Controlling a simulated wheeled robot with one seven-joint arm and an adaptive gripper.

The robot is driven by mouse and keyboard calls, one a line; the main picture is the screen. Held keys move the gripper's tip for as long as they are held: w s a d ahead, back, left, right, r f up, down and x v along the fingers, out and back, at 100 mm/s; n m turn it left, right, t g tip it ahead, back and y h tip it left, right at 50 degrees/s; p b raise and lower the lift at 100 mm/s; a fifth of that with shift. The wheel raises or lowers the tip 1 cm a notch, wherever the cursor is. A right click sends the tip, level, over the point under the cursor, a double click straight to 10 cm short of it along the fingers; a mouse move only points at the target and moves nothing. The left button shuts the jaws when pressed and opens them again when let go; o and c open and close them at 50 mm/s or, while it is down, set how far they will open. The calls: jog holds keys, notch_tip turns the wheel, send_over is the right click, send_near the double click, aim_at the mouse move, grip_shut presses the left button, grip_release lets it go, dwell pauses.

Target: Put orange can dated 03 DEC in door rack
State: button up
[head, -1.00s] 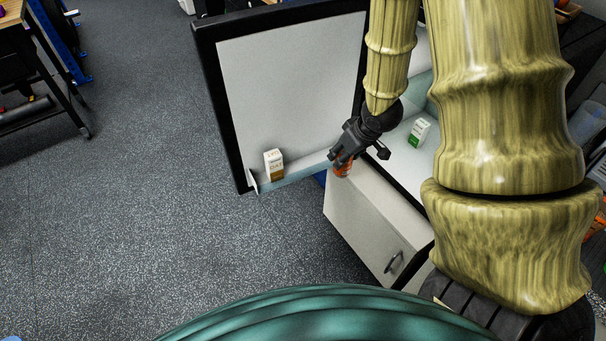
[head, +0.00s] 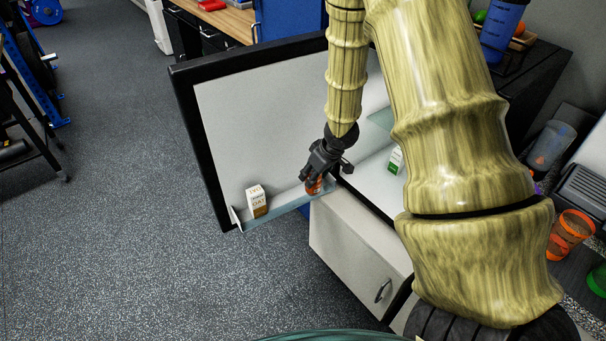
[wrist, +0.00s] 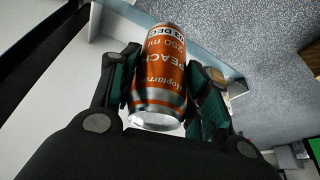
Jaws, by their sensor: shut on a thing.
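An orange can (head: 314,189) is held in my gripper (head: 313,180) at the right end of the door rack (head: 284,207). In the wrist view the can (wrist: 162,72) shows "PEACH", "250 ml" and a date ending in "DEC"; the day is partly cut off. The fingers grip it from both sides, with its silver end toward the camera. The rack is a clear bluish shelf low on the open white door (head: 265,125). I cannot tell whether the can touches the rack or hangs just above it.
A white and brown carton (head: 257,202) stands near the rack's left end, with free rack between it and the can. A green and white carton (head: 396,160) is inside the fridge. A white cabinet (head: 352,245) stands below. Open floor lies left.

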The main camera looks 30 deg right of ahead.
jog(key=w+p, duration=0.2)
jog(key=w, duration=0.4)
jog(key=shift+w+d+f+b, duration=0.1)
jog(key=shift+f+b, duration=0.25)
jog(key=shift+f, duration=1.2)
jog(key=shift+w+d+f+b, duration=0.1)
jog(key=shift+f+b, duration=0.25)
jog(key=shift+f, duration=1.2)
jog(key=shift+w+f, duration=0.2)
jog(key=shift+f, duration=0.15)
jog(key=shift+f, duration=0.1)
jog(key=o, duration=1.3)
